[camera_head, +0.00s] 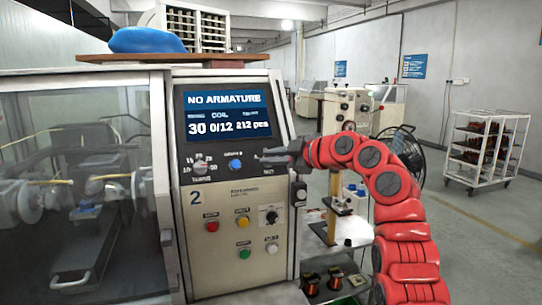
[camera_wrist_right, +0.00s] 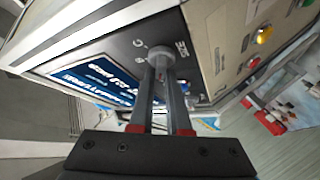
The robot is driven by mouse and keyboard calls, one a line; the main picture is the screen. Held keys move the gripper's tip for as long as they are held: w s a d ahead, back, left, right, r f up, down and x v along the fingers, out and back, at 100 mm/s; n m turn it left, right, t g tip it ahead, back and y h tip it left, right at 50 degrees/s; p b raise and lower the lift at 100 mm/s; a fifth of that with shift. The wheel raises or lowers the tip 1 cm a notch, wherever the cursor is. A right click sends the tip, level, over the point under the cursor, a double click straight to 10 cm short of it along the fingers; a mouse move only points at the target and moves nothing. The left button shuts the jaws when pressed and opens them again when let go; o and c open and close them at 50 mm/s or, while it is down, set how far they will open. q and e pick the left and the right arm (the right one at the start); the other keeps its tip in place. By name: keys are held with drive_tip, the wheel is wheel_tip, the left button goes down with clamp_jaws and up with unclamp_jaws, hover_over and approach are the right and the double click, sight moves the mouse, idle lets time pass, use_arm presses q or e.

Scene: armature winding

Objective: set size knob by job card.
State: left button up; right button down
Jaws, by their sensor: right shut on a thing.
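My right gripper (camera_head: 266,158) reaches in from the right to the upper control panel of the winding machine. In the right wrist view its two fingers (camera_wrist_right: 160,75) are shut on a grey round knob (camera_wrist_right: 160,54) beside a label reading SIZE. In the head view the fingers hide this knob, so its setting cannot be read. A blue knob (camera_head: 235,164) and a grey selector knob (camera_head: 200,167) sit to the left. The screen (camera_head: 228,114) reads NO ARMATURE, 30, 0/12 and 212 pcs. I cannot make out a job card. My left gripper is not in view.
Below are red (camera_head: 212,226), yellow (camera_head: 243,222), green (camera_head: 243,254) and white (camera_head: 271,248) buttons and a black selector (camera_head: 271,216). A glazed winding chamber (camera_head: 75,170) fills the left. A fan (camera_head: 408,150) and white rack (camera_head: 486,147) stand at the right.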

drive_tip(key=shift+f, duration=0.55)
drive_tip(key=c, duration=1.2)
unclamp_jaws()
drive_tip(key=shift+c, duration=0.2)
drive_tip(key=o, duration=0.4)
drive_tip(key=shift+s+d+r, duration=0.1)
drive_tip(key=shift+d+r, duration=0.05)
drive_tip(key=shift+c, duration=0.2)
drive_tip(key=shift+r, duration=0.1)
drive_tip(key=shift+r, duration=0.1)
drive_tip(key=b+v, duration=0.5)
drive_tip(key=v, duration=1.1)
drive_tip(key=shift+d, duration=0.45)
